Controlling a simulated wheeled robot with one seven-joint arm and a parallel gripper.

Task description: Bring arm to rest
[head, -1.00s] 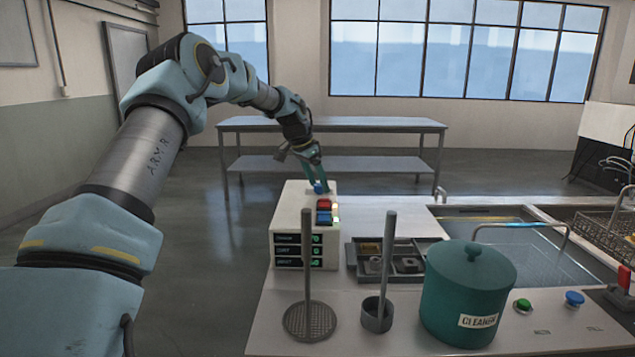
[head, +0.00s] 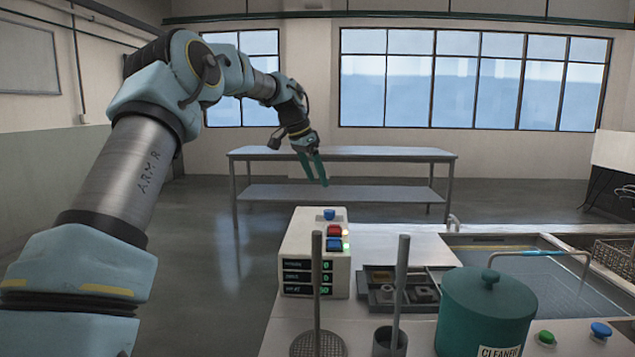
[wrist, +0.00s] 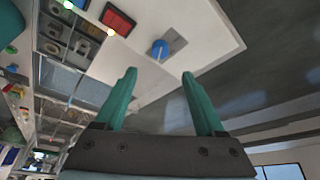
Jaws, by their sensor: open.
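My gripper (head: 315,170) is open and empty in the head view, its green fingers pointing down. It hangs above and apart from the white control box (head: 302,260). The box has a blue knob (head: 329,214) on top, with red and blue buttons and lit displays on its front side. In the wrist view the two fingers (wrist: 158,105) stand apart with nothing between them, and the blue knob (wrist: 160,49) shows beyond them.
A teal cleaner pot (head: 487,310), a tray of small parts (head: 405,290) and two upright rods stand on the bench. The tank (head: 540,275) is at the right. An empty metal table (head: 345,154) stands behind. The floor at left is clear.

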